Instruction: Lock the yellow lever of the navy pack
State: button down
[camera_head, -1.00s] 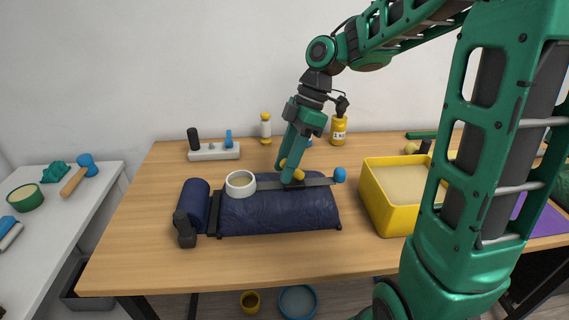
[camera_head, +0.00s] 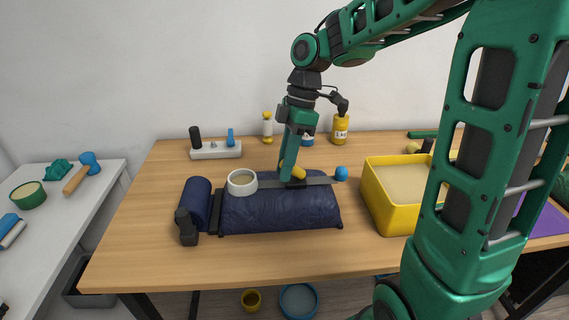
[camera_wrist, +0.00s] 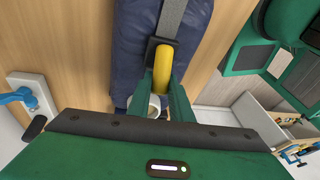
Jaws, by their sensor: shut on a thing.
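The navy pack (camera_head: 290,217) lies on the wooden table with a grey strap (camera_head: 318,181) along its top. The yellow lever (camera_head: 298,171) sits on a dark buckle on that strap. It also shows in the wrist view (camera_wrist: 163,66), standing out from the black buckle. My gripper (camera_head: 286,176) reaches down to the lever from above. In the wrist view its two green fingers (camera_wrist: 163,92) are on either side of the lever, shut on it. The lever's far side is partly hidden by the fingers.
A white cup-like ring (camera_head: 242,182) stands at the pack's left part. A yellow bin (camera_head: 392,222) is to the right. The table front is clear.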

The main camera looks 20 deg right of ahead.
jog(key=shift+w, duration=0.15)
jog(key=c, duration=1.6)
grip_release()
jog(key=shift+r, duration=0.1)
jog(key=v, duration=1)
jog(key=shift+d+r, duration=0.15)
jog(key=shift+r, duration=0.15)
